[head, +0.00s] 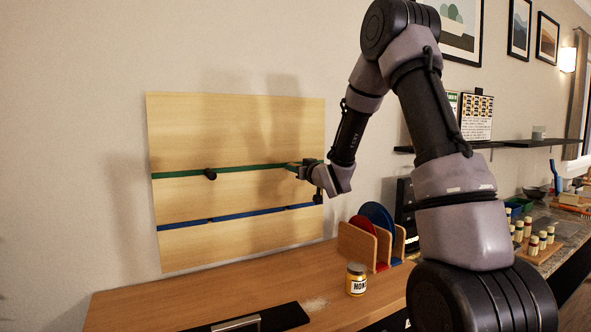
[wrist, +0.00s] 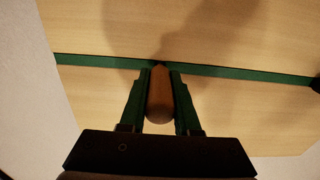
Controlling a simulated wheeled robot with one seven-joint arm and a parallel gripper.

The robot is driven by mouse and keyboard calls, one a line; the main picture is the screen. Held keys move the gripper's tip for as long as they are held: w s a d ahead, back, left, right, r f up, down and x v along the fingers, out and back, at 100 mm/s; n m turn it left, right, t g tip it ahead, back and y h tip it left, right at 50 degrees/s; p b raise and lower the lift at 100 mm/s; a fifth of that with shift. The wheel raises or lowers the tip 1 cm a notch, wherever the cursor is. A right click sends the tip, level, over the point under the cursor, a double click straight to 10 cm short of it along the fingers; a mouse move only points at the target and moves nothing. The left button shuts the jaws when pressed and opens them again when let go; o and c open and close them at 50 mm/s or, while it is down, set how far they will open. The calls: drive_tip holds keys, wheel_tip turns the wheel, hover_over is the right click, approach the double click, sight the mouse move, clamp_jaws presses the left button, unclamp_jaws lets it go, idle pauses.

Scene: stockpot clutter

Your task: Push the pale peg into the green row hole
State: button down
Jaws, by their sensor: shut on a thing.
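The pale wooden board (head: 225,125) stands upright against the wall, with a green stripe (head: 252,167) across it and a blue stripe (head: 235,216) below. A dark peg (head: 210,174) sticks out of the green stripe left of centre. My gripper (head: 303,170) is at the right end of the green stripe, close to the board. In the wrist view my gripper (wrist: 160,85) is shut on a brown wooden peg (wrist: 160,100) with a rounded near end. The peg's far end meets the green stripe (wrist: 215,70); the hole, and how deep the peg sits, are hidden.
A wooden worktop (head: 150,295) runs below the board. On it are a honey jar (head: 356,280), a wooden rack (head: 358,243) with red and blue discs, and a dark tray (head: 270,318) at the front. Shelves and small jars stand at the right.

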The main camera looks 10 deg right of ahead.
drive_tip(key=shift+x, duration=0.95)
drive_tip(key=c, duration=0.5)
unclamp_jaws()
drive_tip(key=shift+c, duration=0.2)
